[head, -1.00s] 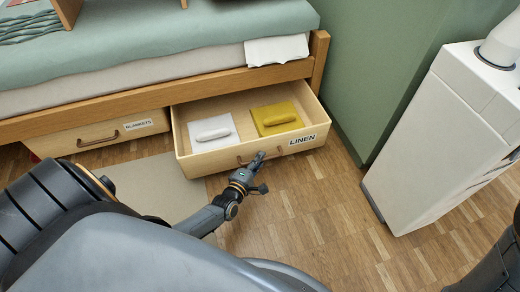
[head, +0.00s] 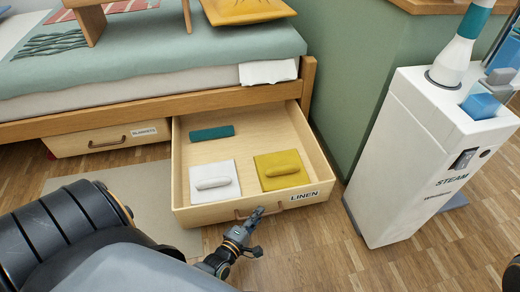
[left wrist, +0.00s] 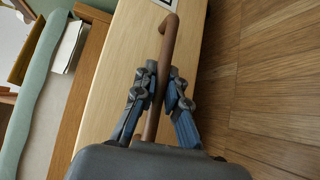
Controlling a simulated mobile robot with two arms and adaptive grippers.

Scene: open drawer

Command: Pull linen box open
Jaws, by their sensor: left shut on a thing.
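The linen box (head: 180,170) is a light wooden drawer under the bed, labelled LINEN, and stands well out from the frame. Inside lie a white folded cloth (head: 224,193), a mustard folded cloth (head: 291,180) and a teal item (head: 212,132) farther back. My left gripper (head: 257,215) is at the drawer's front handle. In the left wrist view the brown bar handle (left wrist: 168,40) runs between the fingers of my left gripper (left wrist: 160,92), which are shut on it. My right gripper is not in view.
A shut drawer labelled BLANKETS (head: 105,138) is to the left under the bed (head: 150,109). A white steam unit (head: 415,160) stands to the right, beside a green wall (head: 350,80). Wooden floor (head: 310,240) lies open in front, with a beige rug (head: 140,180) at left.

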